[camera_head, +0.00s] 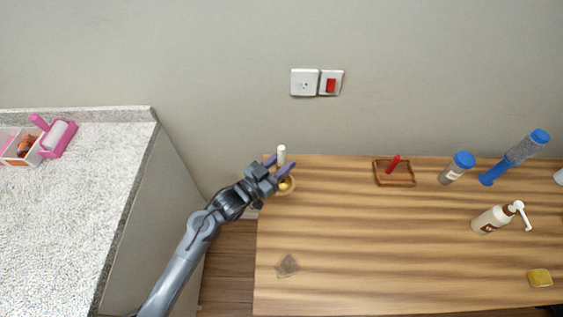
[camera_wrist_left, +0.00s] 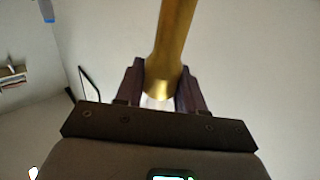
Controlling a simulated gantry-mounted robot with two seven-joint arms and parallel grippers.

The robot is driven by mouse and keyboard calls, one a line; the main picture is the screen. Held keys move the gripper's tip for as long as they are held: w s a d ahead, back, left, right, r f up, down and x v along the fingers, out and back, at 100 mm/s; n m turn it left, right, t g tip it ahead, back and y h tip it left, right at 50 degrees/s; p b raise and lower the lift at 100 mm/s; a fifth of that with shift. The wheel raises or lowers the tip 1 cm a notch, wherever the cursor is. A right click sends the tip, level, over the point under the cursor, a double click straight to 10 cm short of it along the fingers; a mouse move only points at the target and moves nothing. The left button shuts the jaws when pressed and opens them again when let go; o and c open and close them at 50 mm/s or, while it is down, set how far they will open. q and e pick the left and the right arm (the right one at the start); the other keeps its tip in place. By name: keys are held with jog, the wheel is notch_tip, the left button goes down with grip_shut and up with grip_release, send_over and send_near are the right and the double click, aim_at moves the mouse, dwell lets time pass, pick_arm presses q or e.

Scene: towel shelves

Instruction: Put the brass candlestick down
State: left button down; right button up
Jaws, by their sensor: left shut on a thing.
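The brass candlestick (camera_head: 285,185) is at the back left corner of the wooden table (camera_head: 340,240), with a white candle (camera_head: 281,154) showing above my fingers. My left gripper (camera_head: 281,170) is shut on the candlestick, its purple fingers either side of it. In the left wrist view the brass shaft (camera_wrist_left: 172,40) runs between the fingers of the left gripper (camera_wrist_left: 160,85). The round base shows partly below the fingers; I cannot tell whether it touches the table. My right gripper is not in view.
A wooden tray (camera_head: 394,181) with a red object, a blue-lidded jar (camera_head: 457,168), a blue bottle (camera_head: 516,157), a pump bottle (camera_head: 497,218) and a yellow sponge (camera_head: 540,278) are to the right. A grey coaster-like square (camera_head: 287,265) lies near the front left. The table's middle is clear.

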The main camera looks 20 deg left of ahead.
pick_arm(q)
jog(key=c, duration=0.7)
grip_release()
jog(key=shift+f, duration=0.1)
jog(key=shift+s, duration=0.15)
jog(key=s+a+f+n+g+y, duration=0.1)
jog(key=s+g, duration=0.3)
jog(key=s, duration=0.6)
jog(key=s+a+f+n+g+y, duration=0.1)
jog(key=s+a+f+g+y, duration=0.1)
jog(key=s, duration=0.8)
jog(key=s+a+f+g+y, duration=0.1)
jog(key=s+f+g+y, duration=0.3)
jog(key=s, duration=0.6)
jog(key=shift+s+a+n+g+p, duration=0.1)
jog(key=shift+a+n+g+p, duration=0.1)
jog(key=shift+g, duration=0.5)
jog(key=shift+a+n+g+p, duration=0.15)
jog(key=shift+a+n+g, duration=0.05)
jog(key=shift+g, duration=0.5)
